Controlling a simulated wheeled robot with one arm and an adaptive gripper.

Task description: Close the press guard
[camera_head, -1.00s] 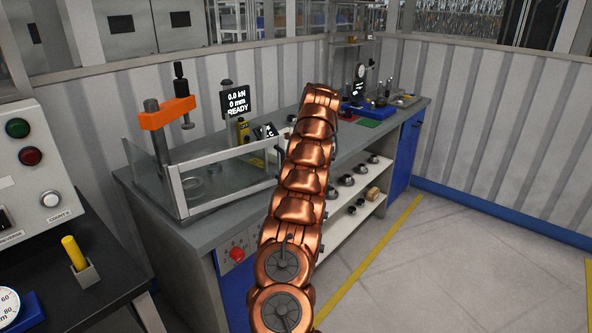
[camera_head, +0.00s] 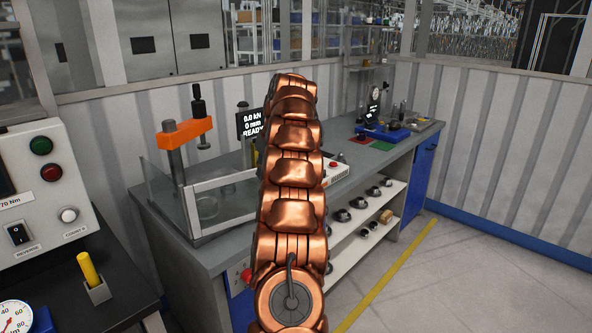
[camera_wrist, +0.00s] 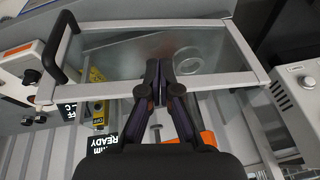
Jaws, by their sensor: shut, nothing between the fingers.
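The press guard (camera_head: 222,181) has clear panels and a pale metal frame and stands around the press on the bench at left in the head view. Its framed panel (camera_wrist: 232,84) spans the upper wrist view, with a dark handle (camera_wrist: 62,47) at its left end. I cannot tell how far the guard stands from closed. The press has an orange head (camera_head: 185,134), also partly visible in the wrist view (camera_wrist: 208,139). My gripper (camera_wrist: 159,68) is shut and empty, its fingers overlapping the guard frame in the picture; contact is unclear. My arm hides it in the head view.
A control panel (camera_head: 40,185) and yellow-handled item (camera_head: 90,270) are at left. A blue-based instrument (camera_head: 385,131) sits farther along the bench. Shelves below hold small parts. Open floor (camera_head: 470,290) lies at right.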

